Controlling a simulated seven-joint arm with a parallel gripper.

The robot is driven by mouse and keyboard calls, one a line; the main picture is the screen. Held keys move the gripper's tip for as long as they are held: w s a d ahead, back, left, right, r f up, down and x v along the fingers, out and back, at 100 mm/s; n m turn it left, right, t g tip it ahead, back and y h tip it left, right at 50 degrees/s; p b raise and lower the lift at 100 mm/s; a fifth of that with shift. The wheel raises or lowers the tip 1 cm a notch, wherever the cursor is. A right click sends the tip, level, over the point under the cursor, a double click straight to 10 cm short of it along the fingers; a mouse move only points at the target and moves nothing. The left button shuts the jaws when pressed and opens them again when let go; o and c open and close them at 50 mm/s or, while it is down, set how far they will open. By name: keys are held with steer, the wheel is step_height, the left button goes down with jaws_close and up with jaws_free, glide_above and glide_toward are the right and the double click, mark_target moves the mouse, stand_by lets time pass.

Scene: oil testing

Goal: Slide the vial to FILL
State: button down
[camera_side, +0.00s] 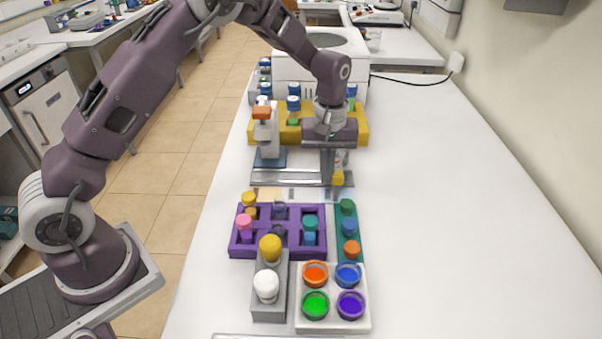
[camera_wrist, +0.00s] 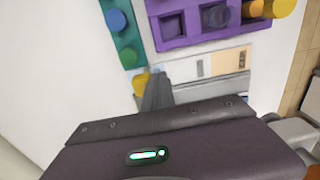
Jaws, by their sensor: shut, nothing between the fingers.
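The vial with a yellow cap (camera_side: 338,178) stands at the right end of the grey metal slide track (camera_side: 290,177) in the side view. In the wrist view its yellow cap (camera_wrist: 141,82) shows just left of my fingers. My gripper (camera_side: 327,182) is shut and empty, pointing down at the track. It also shows in the wrist view (camera_wrist: 157,78). In the side view the fingers are beside the vial, on its left. I cannot tell whether they touch it. A white dispenser with an orange top (camera_side: 265,135) stands at the track's left end. No FILL lettering is legible.
A strip with small coloured patches (camera_side: 268,193) lies in front of the track. Nearer are a purple rack (camera_side: 235,247), a green rack (camera_side: 358,222), a grey block (camera_side: 268,306) and a tray of coloured cups (camera_side: 333,321). A yellow rack (camera_side: 362,130) stands behind. The table's right side is clear.

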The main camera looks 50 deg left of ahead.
step_height(320, 180, up, 8)
steer(key=shift+f, duration=0.25)
stand_by(0.8)
steer(key=s+a+r+m+t, duration=0.1)
steer(key=s+r+m+t, duration=0.25)
steer(key=s+r, duration=1.2)
steer(key=s+f+m+t, duration=0.2)
steer(key=s+m, duration=0.3)
steer(key=s, duration=1.1)
steer(key=shift+a+f, duration=0.2)
steer(key=shift+a, duration=0.05)
